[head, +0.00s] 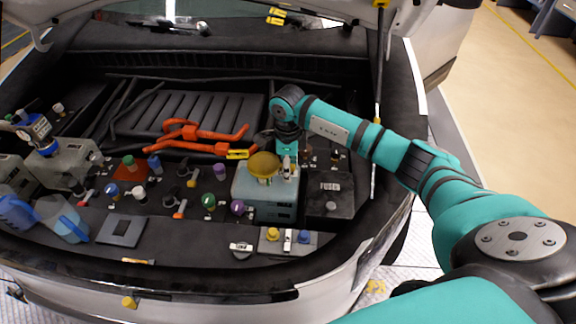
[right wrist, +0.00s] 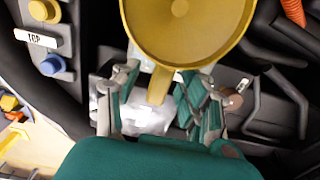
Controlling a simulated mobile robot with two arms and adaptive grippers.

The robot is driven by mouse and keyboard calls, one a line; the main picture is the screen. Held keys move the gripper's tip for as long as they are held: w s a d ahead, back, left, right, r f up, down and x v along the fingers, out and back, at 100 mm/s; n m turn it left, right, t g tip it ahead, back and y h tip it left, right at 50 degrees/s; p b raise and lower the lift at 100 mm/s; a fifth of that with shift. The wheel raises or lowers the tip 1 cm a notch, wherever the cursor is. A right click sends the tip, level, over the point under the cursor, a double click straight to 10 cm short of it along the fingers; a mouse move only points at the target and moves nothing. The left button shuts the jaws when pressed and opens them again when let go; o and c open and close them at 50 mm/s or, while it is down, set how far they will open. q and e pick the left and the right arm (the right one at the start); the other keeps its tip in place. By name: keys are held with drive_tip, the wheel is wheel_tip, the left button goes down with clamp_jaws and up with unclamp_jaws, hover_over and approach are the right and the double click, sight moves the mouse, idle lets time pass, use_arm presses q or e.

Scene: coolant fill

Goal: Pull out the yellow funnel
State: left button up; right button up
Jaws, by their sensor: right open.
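The yellow funnel (head: 264,163) stands on top of the pale blue-grey tank (head: 262,198) in the engine bay. In the right wrist view the funnel's wide bowl (right wrist: 190,28) fills the top middle, with its stem pointing down between my fingers. My right gripper (head: 287,168) is just behind and right of the funnel in the head view. Its open fingers (right wrist: 160,88) lie on either side of the stem in the right wrist view; contact cannot be told. The lower end of the stem is hidden. My left gripper is not in view.
Orange hoses (head: 195,135) run behind the tank. A black box (head: 330,195) stands to its right. Several coloured caps stand left of the tank. A blue jug (head: 62,217) is at the far left. A panel with yellow and blue knobs (head: 288,240) lies in front.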

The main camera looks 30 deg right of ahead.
drive_tip(key=shift+f, duration=0.3)
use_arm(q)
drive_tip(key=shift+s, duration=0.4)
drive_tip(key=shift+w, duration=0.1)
use_arm(e)
drive_tip(key=c, duration=0.4)
clamp_jaws()
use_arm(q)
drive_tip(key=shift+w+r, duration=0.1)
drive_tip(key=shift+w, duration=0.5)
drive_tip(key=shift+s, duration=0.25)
use_arm(e)
drive_tip(key=shift+r, duration=0.15)
use_arm(q)
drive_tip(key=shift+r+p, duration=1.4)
drive_tip(key=shift+p, duration=0.05)
use_arm(e)
drive_tip(key=shift+r, duration=2.35)
